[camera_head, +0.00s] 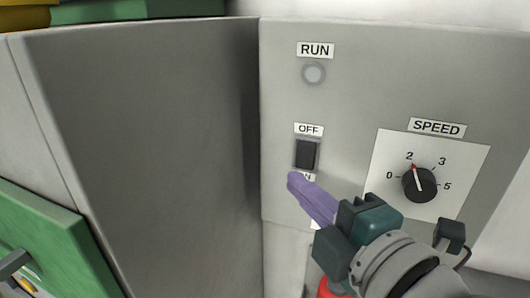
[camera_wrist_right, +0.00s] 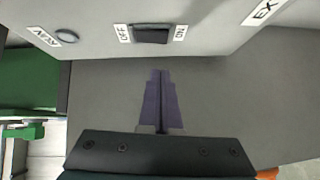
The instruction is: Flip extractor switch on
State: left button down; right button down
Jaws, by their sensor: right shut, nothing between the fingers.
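The extractor switch (camera_head: 306,154) is a black rocker on a grey control panel, with an OFF label (camera_head: 309,129) above it. The label below it is mostly hidden by my right gripper in the head view. In the right wrist view the switch (camera_wrist_right: 152,35) sits between the OFF label and the ON label (camera_wrist_right: 181,33). My right gripper (camera_head: 294,181) has purple fingers shut together and empty. Its tips are just below the switch in the head view; in the wrist view the fingers (camera_wrist_right: 158,74) point at the switch with a small gap showing. My left gripper is not in view.
A round RUN lamp (camera_head: 313,74) is above the switch and looks unlit. A SPEED dial (camera_head: 419,184) with its pointer near 2 is to the right. A grey cabinet side (camera_head: 150,130) stands left of the panel, with a green panel (camera_head: 55,245) at lower left.

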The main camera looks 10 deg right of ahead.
aim_at(304, 166)
jog(key=shift+w+d+f, duration=0.15)
jog(key=shift+w+d, duration=0.45)
jog(key=shift+w, duration=0.15)
jog(key=shift+w+d+f, duration=0.1)
jog(key=shift+w+d, duration=0.5)
jog(key=shift+w, duration=0.1)
jog(key=shift+f+b, duration=0.2)
jog(key=shift+b, duration=0.1)
jog(key=n+t+b, duration=0.1)
jog(key=b, duration=0.1)
jog(key=f+b, duration=0.1)
jog(key=b, duration=0.2)
jog(key=shift+w+d+f+n+t, duration=0.1)
jog(key=shift+w+d+n+t, duration=0.2)
jog(key=shift+w+n+t, duration=0.1)
jog(key=shift+b, duration=0.35)
jog(key=shift+r, duration=0.35)
jog(key=shift+r, duration=0.1)
